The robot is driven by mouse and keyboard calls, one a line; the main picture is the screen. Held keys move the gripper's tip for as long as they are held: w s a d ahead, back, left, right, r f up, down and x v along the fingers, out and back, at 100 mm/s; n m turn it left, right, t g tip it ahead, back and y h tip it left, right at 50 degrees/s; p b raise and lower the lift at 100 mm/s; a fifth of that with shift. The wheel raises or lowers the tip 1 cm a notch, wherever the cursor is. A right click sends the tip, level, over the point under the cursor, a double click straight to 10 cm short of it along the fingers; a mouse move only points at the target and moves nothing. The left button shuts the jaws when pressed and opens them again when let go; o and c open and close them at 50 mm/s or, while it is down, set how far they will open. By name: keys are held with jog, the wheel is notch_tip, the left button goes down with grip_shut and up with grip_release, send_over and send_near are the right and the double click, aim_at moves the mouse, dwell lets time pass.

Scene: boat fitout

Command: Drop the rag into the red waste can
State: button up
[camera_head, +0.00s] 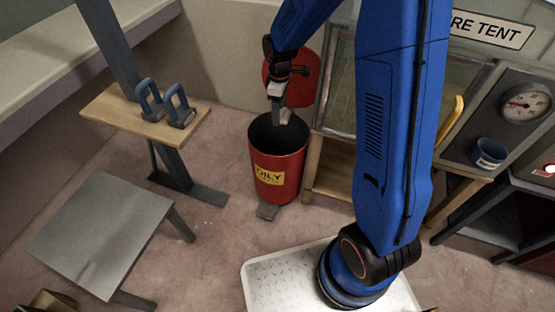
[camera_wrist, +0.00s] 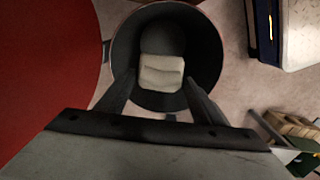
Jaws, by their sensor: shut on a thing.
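The red waste can (camera_head: 277,180) stands on the floor with a yellow label reading "OILY" and its round red lid raised behind it. My gripper (camera_head: 280,108) points down over the can's open mouth. It is shut on the rag (camera_wrist: 161,72), a pale folded cloth. In the wrist view the rag lies between the fingertips, with the can's dark inside (camera_wrist: 207,55) around and beneath it. In the head view the rag (camera_head: 286,117) is a small pale patch just at the can's opening; the fingers partly hide it.
The raised red lid (camera_head: 302,75) is close beside my gripper. A wooden shelf (camera_head: 140,118) with two blue-grey clamps (camera_head: 165,105) is at left, above a grey table (camera_head: 100,235). A glass-fronted cabinet (camera_head: 345,95) stands right of the can. A blue cup (camera_head: 488,153) is farther right.

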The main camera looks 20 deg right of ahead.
jog(key=shift+f, duration=2.75)
jog(key=o, duration=1.1)
jog(key=shift+r, duration=0.15)
notch_tip(320, 180, up, 17)
jog(key=shift+r, duration=0.1)
